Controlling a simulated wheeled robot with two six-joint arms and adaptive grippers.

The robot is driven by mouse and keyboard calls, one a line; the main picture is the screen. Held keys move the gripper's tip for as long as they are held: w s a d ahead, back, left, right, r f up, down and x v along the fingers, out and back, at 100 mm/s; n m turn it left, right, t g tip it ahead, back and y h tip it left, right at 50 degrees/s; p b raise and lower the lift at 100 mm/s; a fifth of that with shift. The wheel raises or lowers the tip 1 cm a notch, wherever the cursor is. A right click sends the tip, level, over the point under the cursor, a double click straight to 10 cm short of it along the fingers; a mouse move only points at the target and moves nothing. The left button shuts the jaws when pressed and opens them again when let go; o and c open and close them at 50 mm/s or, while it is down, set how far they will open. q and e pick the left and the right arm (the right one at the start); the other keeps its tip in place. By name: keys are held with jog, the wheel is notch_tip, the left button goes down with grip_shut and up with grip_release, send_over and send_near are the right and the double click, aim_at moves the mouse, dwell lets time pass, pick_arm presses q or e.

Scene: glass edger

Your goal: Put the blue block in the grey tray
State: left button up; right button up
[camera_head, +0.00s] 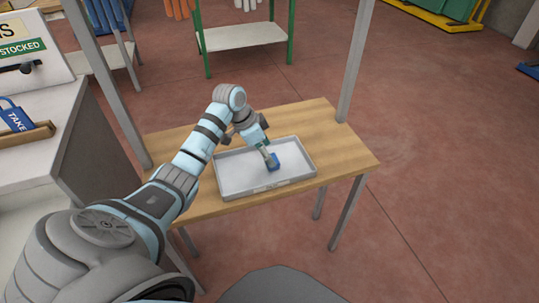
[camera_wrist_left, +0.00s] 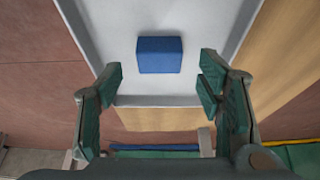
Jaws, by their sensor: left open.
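The blue block (camera_head: 273,161) lies in the grey tray (camera_head: 232,188) on the wooden table. In the wrist view the blue block (camera_wrist_left: 160,55) rests on the tray floor (camera_wrist_left: 205,30), inside the near wall, apart from both fingers. My left gripper (camera_head: 268,154) is over the tray, right by the block in the head view. In the wrist view my left gripper (camera_wrist_left: 162,88) has its green-padded fingers wide apart with nothing between them. My right gripper is not in view.
The wooden table (camera_head: 345,160) has bare room to the right of the tray. Grey posts (camera_head: 357,60) rise at its back corners. A white cabinet (camera_head: 40,170) with a blue "TAKE" item (camera_head: 14,116) stands at the left. A green-legged shelf (camera_head: 245,37) stands behind.

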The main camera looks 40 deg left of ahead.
pick_arm(q)
jog(key=p+v, duration=0.1)
jog(key=v, duration=0.7)
jog(key=shift+r+p, duration=0.25)
jog(key=shift+p, duration=0.1)
jog(key=shift+s, duration=0.1)
